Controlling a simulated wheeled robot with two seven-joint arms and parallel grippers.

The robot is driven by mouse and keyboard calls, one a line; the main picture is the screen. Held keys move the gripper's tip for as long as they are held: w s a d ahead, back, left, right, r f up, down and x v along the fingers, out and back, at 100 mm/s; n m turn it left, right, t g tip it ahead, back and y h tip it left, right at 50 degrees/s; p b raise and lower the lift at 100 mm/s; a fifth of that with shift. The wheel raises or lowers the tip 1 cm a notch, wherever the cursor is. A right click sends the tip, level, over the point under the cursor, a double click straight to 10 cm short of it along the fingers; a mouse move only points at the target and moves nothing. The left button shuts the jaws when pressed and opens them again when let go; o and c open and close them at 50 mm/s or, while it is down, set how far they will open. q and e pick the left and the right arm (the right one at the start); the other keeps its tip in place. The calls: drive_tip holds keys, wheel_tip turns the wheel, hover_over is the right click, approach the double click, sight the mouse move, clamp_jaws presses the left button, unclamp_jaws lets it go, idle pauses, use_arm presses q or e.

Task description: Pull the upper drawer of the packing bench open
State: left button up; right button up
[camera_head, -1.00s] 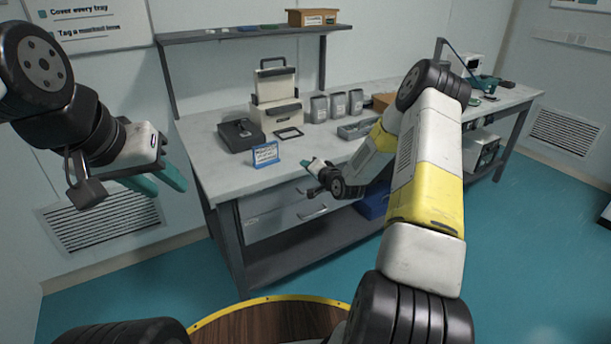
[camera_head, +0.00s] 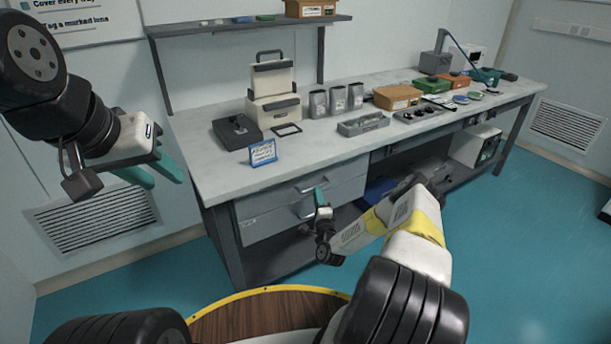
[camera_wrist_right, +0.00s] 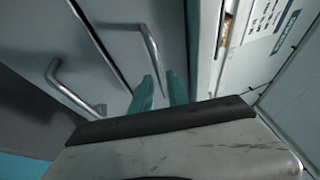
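The packing bench (camera_head: 215,165) stands ahead with two grey drawers under the left part of its top. The upper drawer (camera_head: 275,195) looks shut, with a bar handle (camera_head: 311,186) that also shows in the right wrist view (camera_wrist_right: 150,45). The lower drawer (camera_head: 265,224) also looks shut; its handle shows in the right wrist view (camera_wrist_right: 72,90). My right gripper (camera_head: 321,198) is at the drawer fronts. In the wrist view its teal fingers (camera_wrist_right: 161,88) are apart, around or just before the upper handle's end; contact is unclear. My left gripper (camera_head: 153,170) is open and empty, left of the bench.
On the bench top stand a blue-framed sign (camera_head: 262,153), a dark box (camera_head: 237,131), a cream case (camera_head: 274,97), several grey canisters (camera_head: 337,98) and a metal tray (camera_head: 363,124). A blue bin (camera_head: 377,190) sits below. The teal floor in front is clear.

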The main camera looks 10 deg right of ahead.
drive_tip(key=shift+w+d+r, duration=0.1)
drive_tip(key=shift+w+r, duration=0.1)
drive_tip(key=shift+w, duration=0.85)
drive_tip(key=shift+w+r, duration=0.15)
drive_tip(key=shift+w, duration=0.85)
clamp_jaws()
